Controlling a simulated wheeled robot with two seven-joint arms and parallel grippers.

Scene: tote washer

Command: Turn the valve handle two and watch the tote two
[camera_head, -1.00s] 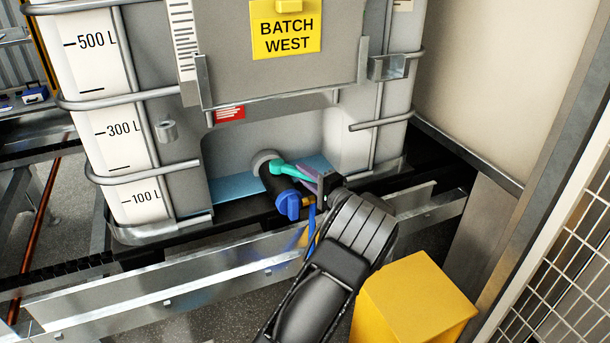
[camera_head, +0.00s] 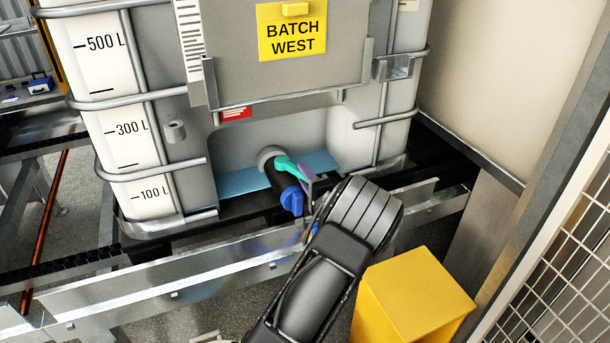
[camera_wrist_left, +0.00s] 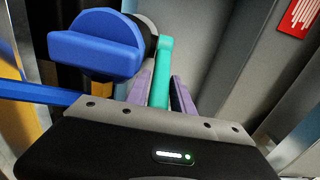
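A large grey tote (camera_head: 255,140) marked BATCH WEST stands on a dark conveyor, with litre marks on its left side. At its low front is a valve with a teal handle (camera_head: 284,162) and a blue cap (camera_head: 292,199). My left gripper (camera_head: 306,172) is at the handle. In the left wrist view its purple fingers (camera_wrist_left: 160,88) lie on both sides of the teal handle (camera_wrist_left: 165,55), close against it, and the blue cap (camera_wrist_left: 98,45) is to the left. My left arm hides the handle's outer end in the head view. My right gripper is not seen.
A yellow block (camera_head: 415,295) stands just right of my left arm. A metal rail (camera_head: 170,285) runs in front of the tote. A wire mesh fence (camera_head: 560,270) and a post close off the right side. A red label (camera_head: 236,112) is on the tote above the valve.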

